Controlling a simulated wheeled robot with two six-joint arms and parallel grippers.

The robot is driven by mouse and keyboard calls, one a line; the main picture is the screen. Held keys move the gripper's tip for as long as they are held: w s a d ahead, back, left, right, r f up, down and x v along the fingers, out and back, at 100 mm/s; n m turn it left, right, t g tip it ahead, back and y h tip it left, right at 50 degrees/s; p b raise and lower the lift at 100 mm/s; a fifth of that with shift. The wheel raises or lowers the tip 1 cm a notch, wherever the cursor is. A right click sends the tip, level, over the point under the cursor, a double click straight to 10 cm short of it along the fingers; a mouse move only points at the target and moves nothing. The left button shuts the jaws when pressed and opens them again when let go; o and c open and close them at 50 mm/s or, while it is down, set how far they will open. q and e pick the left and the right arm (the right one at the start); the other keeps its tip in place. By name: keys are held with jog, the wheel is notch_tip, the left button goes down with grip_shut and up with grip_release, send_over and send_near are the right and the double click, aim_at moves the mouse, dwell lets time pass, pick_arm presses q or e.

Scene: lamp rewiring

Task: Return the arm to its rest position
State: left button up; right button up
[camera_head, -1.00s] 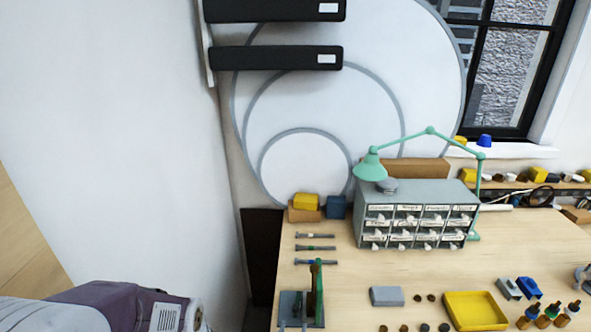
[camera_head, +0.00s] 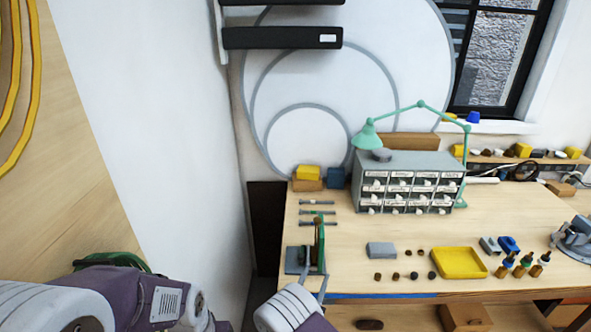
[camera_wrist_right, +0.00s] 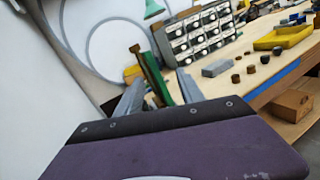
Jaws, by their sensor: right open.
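My right arm (camera_head: 292,312) comes up from the bottom middle of the head view. Its gripper (camera_head: 315,278) is at the bench's near left corner, by a green upright piece on a small grey base (camera_head: 295,260). In the right wrist view the gripper (camera_wrist_right: 160,92) has its two grey fingers apart. The green upright (camera_wrist_right: 153,75) shows between them in the picture; I cannot tell whether they touch it. My left arm (camera_head: 110,300) fills the lower left of the head view, and its gripper is out of frame.
The wooden bench (camera_head: 375,225) holds a grey drawer cabinet (camera_head: 408,180), a green jointed lamp (camera_head: 365,135), a yellow tray (camera_head: 458,263), a grey block (camera_head: 381,250) and several small bottles (camera_head: 523,264). A white wall (camera_head: 165,130) stands left. The bench middle is mostly clear.

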jog(key=s+d+r+m+g+h+b, duration=0.1)
jog(key=d+r+m+g+h, duration=0.35)
jog(key=d, duration=0.45)
jog(key=s+d+r+m+g+h+b, duration=0.1)
jog(key=d+r+m+g+h, duration=0.3)
jog(key=d, duration=0.5)
jog(key=s+d+m+g+y+b, duration=0.2)
jog(key=s+d+m+g, duration=0.65)
jog(key=s+d, duration=0.2)
jog(key=s+a+f+m+g+y+b, duration=0.1)
jog(key=s+a+f+m+y, duration=0.1)
jog(key=s+f+m+y, duration=0.3)
jog(key=s+a+f+m+g+y, duration=0.1)
jog(key=s+f+m+g+y, duration=0.1)
jog(key=s, duration=0.6)
jog(key=w+a+f+m+t+y, duration=0.1)
jog(key=a+f+m+t+y, duration=0.1)
jog(key=a, duration=0.4)
jog(key=w+a+f+m+t+y, duration=0.1)
jog(key=a+m+y, duration=0.2)
jog(key=a, duration=0.4)
jog(key=shift+w+a+f+m+t+y, duration=0.2)
jog(key=shift+f+m+t+y, duration=0.15)
jog(key=shift+y, duration=0.5)
